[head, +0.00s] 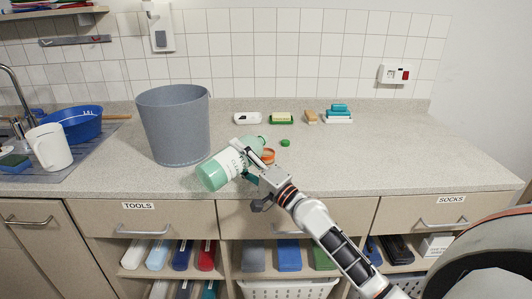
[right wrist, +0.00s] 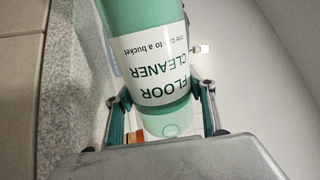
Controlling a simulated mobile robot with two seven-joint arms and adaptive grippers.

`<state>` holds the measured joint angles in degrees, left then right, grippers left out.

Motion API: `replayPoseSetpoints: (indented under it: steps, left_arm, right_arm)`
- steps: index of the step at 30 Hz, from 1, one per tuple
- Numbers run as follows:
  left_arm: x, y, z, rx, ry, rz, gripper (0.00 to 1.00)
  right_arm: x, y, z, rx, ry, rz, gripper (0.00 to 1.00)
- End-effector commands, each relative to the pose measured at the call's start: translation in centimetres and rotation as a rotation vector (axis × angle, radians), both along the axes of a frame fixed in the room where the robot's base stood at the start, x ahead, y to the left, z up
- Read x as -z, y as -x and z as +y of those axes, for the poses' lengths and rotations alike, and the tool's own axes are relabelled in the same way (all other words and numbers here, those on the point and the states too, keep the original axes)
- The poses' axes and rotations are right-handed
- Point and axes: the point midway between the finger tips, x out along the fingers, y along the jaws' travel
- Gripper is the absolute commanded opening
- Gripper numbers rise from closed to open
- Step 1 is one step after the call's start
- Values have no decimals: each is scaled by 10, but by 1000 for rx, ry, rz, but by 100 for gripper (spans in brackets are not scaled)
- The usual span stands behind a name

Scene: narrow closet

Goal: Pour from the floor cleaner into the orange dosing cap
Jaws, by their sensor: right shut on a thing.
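The floor cleaner is a pale green bottle (head: 212,176) with a white label, tilted well over above the front of the counter. Its base points to the lower left and its neck end to the upper right. My right gripper (head: 245,162) is shut on the bottle around its label; the fingers also show either side of it in the right wrist view (right wrist: 165,108). The orange dosing cap (head: 269,155) is by the neck end, partly hidden by the gripper; a sliver shows in the right wrist view (right wrist: 133,137). I cannot tell whether liquid flows. My left gripper is out of view.
A small green cap (head: 285,142) lies on the counter (head: 380,150) behind the orange cap. A grey bucket (head: 175,125) stands close left of the bottle. The counter's right part is clear.

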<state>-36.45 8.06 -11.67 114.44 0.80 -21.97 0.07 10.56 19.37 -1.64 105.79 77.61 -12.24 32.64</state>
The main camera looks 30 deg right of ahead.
Motion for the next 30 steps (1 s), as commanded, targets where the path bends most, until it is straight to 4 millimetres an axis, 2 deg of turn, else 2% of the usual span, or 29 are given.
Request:
replayPoseSetpoints:
  steps: [2,30]
  left_arm:
    - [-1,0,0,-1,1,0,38]
    - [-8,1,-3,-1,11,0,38]
  right_arm:
    - [-6,0,0,0,-7,-6,7]
    - [-8,0,0,1,-57,8,7]
